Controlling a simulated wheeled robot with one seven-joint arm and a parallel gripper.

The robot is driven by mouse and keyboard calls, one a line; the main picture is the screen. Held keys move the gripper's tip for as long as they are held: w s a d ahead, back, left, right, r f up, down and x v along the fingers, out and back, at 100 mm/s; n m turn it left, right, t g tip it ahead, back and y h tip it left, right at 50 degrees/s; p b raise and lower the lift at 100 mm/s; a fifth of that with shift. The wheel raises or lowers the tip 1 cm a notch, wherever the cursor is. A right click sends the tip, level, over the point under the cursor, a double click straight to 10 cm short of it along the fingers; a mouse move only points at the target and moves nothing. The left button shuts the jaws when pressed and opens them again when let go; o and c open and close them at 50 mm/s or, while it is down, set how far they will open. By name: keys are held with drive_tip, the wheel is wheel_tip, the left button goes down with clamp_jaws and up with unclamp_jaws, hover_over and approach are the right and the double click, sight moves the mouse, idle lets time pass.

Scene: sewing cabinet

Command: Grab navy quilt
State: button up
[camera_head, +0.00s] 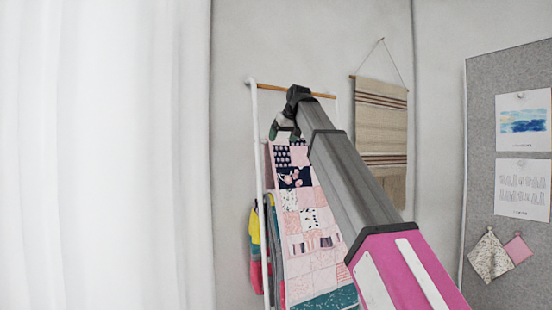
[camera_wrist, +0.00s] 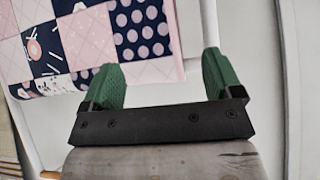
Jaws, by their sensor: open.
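A patchwork quilt (camera_head: 310,245) in pink, white and navy hangs from a white rack, with navy patches near its top and a teal band at its lower edge. My arm covers part of its right side. In the wrist view the quilt (camera_wrist: 95,40) fills the upper left, with navy dotted squares showing. My gripper (camera_head: 285,128) is by the quilt's top. In the wrist view my gripper (camera_wrist: 160,60) has its green fingers wide apart. The quilt's edge appears between and behind the fingers; I cannot tell whether they touch it.
The white rack (camera_head: 259,150) has a wooden top bar (camera_head: 265,87). A yellow, teal and coral cloth (camera_head: 256,250) hangs at its left. A woven wall hanging (camera_head: 381,125) and a grey pinboard (camera_head: 480,150) are to the right. A white curtain (camera_head: 100,150) fills the left.

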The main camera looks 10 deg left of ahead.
drive_tip(key=x, duration=0.7)
drive_tip(key=shift+w+a+f, duration=0.15)
drive_tip(key=shift+w+f, duration=0.05)
drive_tip(key=shift+f, duration=0.1)
idle(0.3)
drive_tip(key=shift+x, duration=1.2)
drive_tip(key=c, duration=1.5)
drive_tip(key=shift+r, duration=0.1)
